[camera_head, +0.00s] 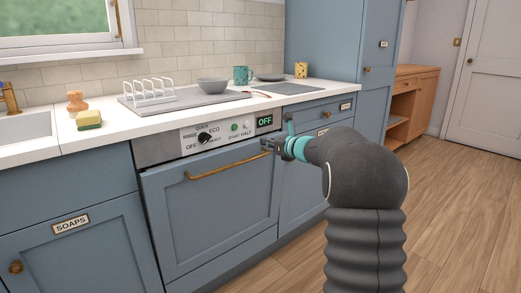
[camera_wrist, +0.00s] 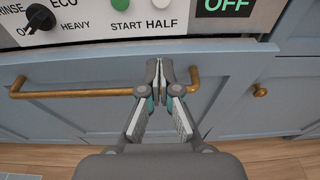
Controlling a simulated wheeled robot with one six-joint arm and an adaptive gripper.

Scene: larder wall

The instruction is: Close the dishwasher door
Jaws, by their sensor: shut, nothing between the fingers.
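The blue dishwasher door (camera_head: 212,212) sits below the control panel (camera_head: 210,134) in the head view and looks slightly ajar at its top edge. It also shows in the wrist view (camera_wrist: 75,75). A brass bar handle (camera_head: 228,166) runs across its upper part, and it crosses the wrist view (camera_wrist: 75,93). My gripper (camera_head: 266,146) is at the door's upper right corner, near the handle's right end. In the wrist view my gripper (camera_wrist: 160,66) has its fingertips together, with nothing held, overlapping the handle. I cannot tell whether they touch the door.
The white worktop (camera_head: 110,128) above carries a toast rack (camera_head: 150,91), a bowl (camera_head: 212,86), mugs and a sponge (camera_head: 89,120). A blue drawer unit (camera_head: 305,180) adjoins on the right. The wooden floor (camera_head: 450,220) is clear on the right.

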